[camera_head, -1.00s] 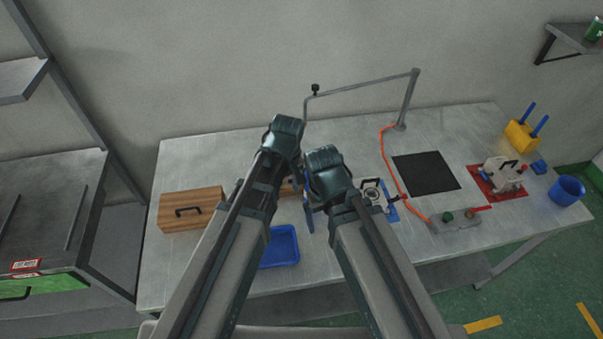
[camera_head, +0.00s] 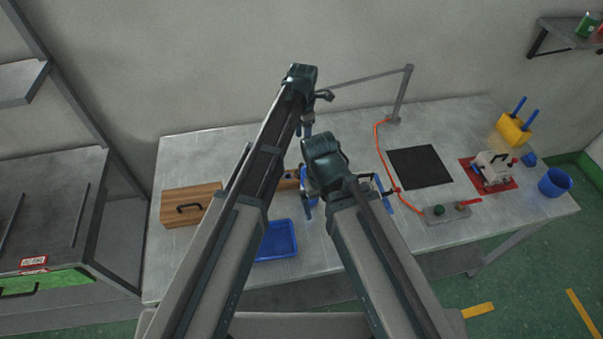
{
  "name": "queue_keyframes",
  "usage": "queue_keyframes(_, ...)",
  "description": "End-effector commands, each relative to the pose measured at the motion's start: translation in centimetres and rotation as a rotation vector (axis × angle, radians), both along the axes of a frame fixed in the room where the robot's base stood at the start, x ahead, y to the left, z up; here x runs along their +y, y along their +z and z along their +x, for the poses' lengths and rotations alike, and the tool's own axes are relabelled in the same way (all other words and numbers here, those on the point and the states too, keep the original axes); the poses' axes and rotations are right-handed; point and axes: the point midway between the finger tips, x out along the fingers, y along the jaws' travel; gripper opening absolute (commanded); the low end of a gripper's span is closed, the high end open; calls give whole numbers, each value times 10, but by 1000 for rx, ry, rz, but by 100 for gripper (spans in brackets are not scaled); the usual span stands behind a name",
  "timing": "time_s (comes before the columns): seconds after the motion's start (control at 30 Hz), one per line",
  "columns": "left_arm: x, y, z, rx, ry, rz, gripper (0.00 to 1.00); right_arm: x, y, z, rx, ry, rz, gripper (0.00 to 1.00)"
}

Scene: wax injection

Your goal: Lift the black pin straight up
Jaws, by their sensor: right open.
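I cannot make out the black pin for certain; my arms cover much of the middle of the table.
A wooden box (camera_head: 190,207) and a blue tray (camera_head: 277,241) are at left and front. A black mat (camera_head: 420,167), a control box (camera_head: 446,214), a red mat (camera_head: 502,187) with a device and a blue bucket (camera_head: 555,182) are at right. A metal rod stand (camera_head: 402,95) rises behind.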

Motion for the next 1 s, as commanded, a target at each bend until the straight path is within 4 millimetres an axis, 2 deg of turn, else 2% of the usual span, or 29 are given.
queue_keyframes(0.17, 0, -12, 0, 0, -2, 0, 62, 0, -12, 0, 0, 2, 0, 100)
queue_keyframes(0.7, 0, -83, -1, 0, -4, 0, 62, 0, -83, 0, 0, 10, -2, 100)
queue_keyframes(1.0, 1, -87, -1, 0, -4, 0, 62, 0, -87, 0, 0, 9, -2, 100)
